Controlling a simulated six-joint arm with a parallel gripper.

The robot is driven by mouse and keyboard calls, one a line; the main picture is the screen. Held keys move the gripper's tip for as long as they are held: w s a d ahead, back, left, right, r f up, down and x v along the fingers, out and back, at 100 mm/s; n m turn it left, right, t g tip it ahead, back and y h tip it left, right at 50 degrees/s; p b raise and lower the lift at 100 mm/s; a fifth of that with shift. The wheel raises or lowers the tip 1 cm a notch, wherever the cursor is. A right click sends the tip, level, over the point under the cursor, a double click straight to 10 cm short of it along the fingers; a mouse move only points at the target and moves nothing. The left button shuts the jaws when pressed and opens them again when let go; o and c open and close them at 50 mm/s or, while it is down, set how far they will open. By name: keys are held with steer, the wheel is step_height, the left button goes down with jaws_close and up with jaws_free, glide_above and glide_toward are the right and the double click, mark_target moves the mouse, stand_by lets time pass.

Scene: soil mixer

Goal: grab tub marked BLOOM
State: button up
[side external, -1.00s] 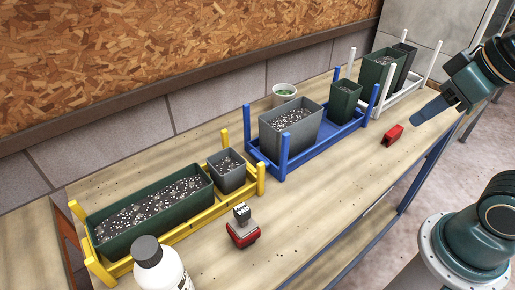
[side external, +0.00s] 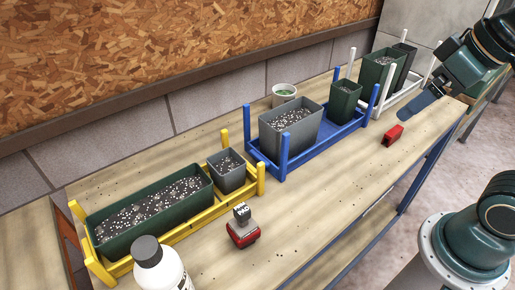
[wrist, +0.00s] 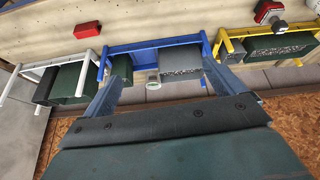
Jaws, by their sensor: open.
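I see no readable BLOOM mark on any tub. In the yellow rack (side external: 188,230) stand a long green tub (side external: 150,222) and a small grey tub (side external: 228,176). In the blue rack (side external: 325,142) stand a larger grey tub (side external: 282,138) and a small green tub (side external: 345,104). In the white rack (side external: 407,98) stand a green tub (side external: 377,78) and a dark grey tub (side external: 405,62). My gripper (side external: 420,108) is open and empty above the bench's right end, in front of the white rack. Its spread fingers show in the wrist view (wrist: 163,88).
A red block (side external: 393,135) lies near the bench's front edge. A red-based stamp (side external: 242,232) and a white bottle (side external: 160,268) stand farther left. A pale round pot (side external: 284,95) stands behind the blue rack. The bench front between stamp and block is clear.

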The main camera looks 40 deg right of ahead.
steer(key=w+d+r+n+g, duration=0.1)
steer(key=w+r+n, duration=0.3)
steer(key=w, duration=0.7)
steer(key=w+d+r+n+g, duration=0.2)
steer(key=w+n, duration=0.3)
steer(key=w, duration=0.7)
steer(key=w+d+f+n+g, duration=0.1)
steer(key=w+f+n, duration=0.3)
steer(key=w, duration=0.5)
steer(key=w+d+f+n+g, duration=0.1)
steer(key=w+d+f+n, duration=0.2)
steer(key=w+f, duration=0.6)
steer(key=shift+d+f+n, duration=0.15)
steer(key=shift+d+n, duration=0.25)
steer(key=shift+n, duration=0.5)
steer(key=shift+f, duration=0.1)
glide_above(284, 90)
steer(key=s+a, duration=0.2)
steer(key=s, duration=0.1)
step_height(284, 90, down, 8)
steer(key=shift+w+f, duration=0.2)
steer(key=shift+w, duration=0.05)
steer(key=shift+a+f, duration=0.2)
steer(key=shift+f, duration=2.4)
